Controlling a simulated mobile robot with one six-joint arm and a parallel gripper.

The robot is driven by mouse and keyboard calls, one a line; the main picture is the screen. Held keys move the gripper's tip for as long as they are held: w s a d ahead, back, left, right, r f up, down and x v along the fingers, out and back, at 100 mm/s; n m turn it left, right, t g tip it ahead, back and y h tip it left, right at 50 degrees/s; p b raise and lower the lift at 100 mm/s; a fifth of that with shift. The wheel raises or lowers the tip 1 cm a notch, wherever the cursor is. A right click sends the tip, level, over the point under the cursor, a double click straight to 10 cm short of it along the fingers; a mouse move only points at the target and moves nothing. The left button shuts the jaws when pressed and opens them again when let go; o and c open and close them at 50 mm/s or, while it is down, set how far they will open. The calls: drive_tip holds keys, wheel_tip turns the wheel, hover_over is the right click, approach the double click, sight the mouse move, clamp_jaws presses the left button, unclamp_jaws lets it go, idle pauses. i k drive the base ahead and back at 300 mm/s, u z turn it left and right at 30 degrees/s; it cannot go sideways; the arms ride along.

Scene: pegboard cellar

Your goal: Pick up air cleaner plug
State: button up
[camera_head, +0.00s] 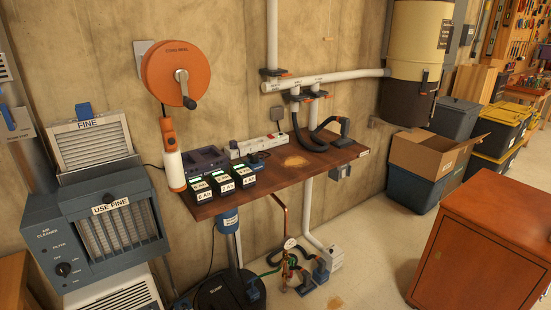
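The air cleaner (105,225) is a blue-grey cabinet at the left, with a dark dial and labels reading "FINE" and "USE FINE". A white power strip (258,145) lies at the back of the wooden wall shelf (278,178). A grey plug-like block (277,114) stands up from the strip's right end. A small dark plug-like item (257,158) lies just in front of the strip. I cannot tell which of these, if any, is the air cleaner plug. My gripper is not in view.
Labelled battery packs (223,184) and a dark charger (202,160) crowd the shelf's left. An orange reel (170,73) hangs its lamp-like handle (172,158) before the shelf's left end. Black hoses (330,128) occupy the right.

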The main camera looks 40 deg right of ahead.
sight(254, 157)
drive_tip(key=z, duration=0.8)
drive_tip(key=k, duration=0.95)
drive_tip(key=u, duration=0.05)
drive_tip(key=i, duration=0.9)
drive_tip(key=z, duration=0.05)
